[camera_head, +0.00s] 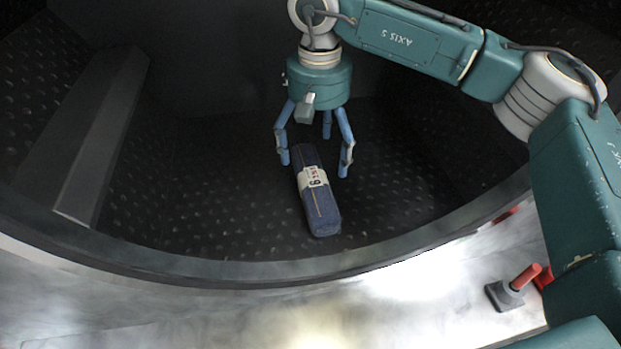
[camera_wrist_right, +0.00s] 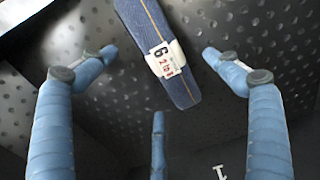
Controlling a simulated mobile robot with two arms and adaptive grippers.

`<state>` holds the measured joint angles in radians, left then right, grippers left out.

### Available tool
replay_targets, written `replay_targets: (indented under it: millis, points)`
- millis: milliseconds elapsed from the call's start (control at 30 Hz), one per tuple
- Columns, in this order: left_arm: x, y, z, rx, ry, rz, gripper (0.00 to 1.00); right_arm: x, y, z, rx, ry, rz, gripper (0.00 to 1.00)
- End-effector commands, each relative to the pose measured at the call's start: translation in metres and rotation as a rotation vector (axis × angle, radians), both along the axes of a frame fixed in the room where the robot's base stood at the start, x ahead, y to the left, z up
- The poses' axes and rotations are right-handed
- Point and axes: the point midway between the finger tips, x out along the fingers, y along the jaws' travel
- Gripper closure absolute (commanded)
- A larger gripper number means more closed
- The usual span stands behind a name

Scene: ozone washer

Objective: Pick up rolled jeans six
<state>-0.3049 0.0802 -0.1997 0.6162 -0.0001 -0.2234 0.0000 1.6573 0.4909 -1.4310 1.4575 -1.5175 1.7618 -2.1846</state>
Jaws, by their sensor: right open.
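The rolled jeans six (camera_head: 325,215) is a long dark blue denim roll with a white paper band marked 6. It lies on the dark dimpled floor of the drum, beneath and in front of my right gripper (camera_head: 316,165). In the right wrist view the roll (camera_wrist_right: 141,25) runs from the top edge down between the two upper fingers. My right gripper's blue fingers (camera_wrist_right: 158,75) are spread open with gaps to the roll, and nothing is held. My left gripper is in neither view.
The drum's curved front rim (camera_head: 290,270) runs across below the roll. A raised grey paddle (camera_head: 105,130) stands on the drum's left wall. A red-handled lever (camera_head: 520,281) is outside at lower right. The drum floor around the roll is otherwise clear.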

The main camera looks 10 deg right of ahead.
Motion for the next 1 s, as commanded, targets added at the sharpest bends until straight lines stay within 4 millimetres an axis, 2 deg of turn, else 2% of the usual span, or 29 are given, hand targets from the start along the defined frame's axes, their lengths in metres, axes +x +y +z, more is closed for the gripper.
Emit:
replay_targets:
  millis: [33,133,367,667,933,1000]
  points:
    - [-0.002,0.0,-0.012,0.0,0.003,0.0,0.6,0.0,0.0,-0.015,0.0,0.002,0.0,0.11]
    - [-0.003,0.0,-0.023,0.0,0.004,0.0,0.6,0.0,0.0,-0.032,0.0,0.002,-0.001,0.11]
    - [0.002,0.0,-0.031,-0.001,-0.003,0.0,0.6,0.002,-0.001,-0.049,0.001,0.0,-0.002,0.11]
    - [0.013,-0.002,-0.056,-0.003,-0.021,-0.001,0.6,0.007,-0.005,-0.092,0.001,0.001,-0.001,0.11]
    - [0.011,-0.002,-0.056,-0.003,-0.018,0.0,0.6,0.007,-0.005,-0.094,0.001,0.001,-0.002,0.11]
    - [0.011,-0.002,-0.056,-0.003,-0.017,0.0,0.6,0.007,-0.005,-0.094,0.001,0.001,-0.002,0.23]
